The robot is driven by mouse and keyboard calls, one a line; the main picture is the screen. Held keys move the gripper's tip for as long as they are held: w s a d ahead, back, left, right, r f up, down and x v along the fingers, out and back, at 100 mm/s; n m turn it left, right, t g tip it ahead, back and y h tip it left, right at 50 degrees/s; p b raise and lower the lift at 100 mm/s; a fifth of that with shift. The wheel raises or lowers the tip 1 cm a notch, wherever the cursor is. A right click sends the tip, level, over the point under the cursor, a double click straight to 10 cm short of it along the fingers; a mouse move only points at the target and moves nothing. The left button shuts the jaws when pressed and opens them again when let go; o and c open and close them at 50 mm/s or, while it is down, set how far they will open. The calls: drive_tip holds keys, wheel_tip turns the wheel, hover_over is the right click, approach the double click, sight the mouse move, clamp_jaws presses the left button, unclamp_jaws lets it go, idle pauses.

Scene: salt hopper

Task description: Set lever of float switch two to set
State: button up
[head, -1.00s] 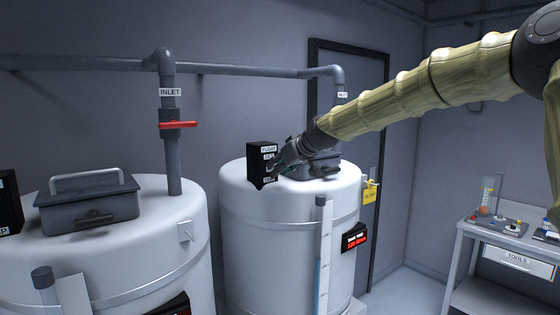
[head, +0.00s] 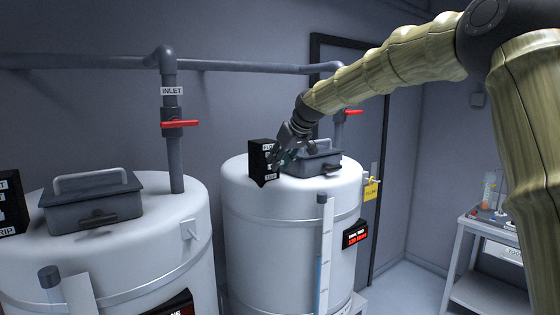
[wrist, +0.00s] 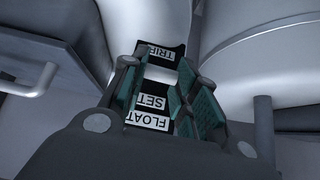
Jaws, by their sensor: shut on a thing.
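The black float switch box (head: 262,161) with white labels stands on top of the right white tank (head: 290,220). My gripper (head: 283,158) is at its right front side, tilted down. In the wrist view the box's face (wrist: 153,88) shows the words FLOAT, SET and TRIP between my two green-padded fingers (wrist: 160,95). The fingers are close together and shut on the lever, which the pads largely hide. I cannot tell its exact position between SET and TRIP.
A grey hatch with a handle (head: 315,160) sits just right of the gripper. An inlet pipe with a red valve handle (head: 352,112) rises behind it. The left tank (head: 150,235) carries another hatch (head: 90,203) and black box (head: 12,205). A tool cart (head: 480,245) stands right.

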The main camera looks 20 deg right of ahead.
drive_tip(key=o, duration=1)
drive_tip(key=v, duration=1.2)
drive_tip(key=shift+d, duration=0.1)
drive_tip(key=shift+w, duration=0.1)
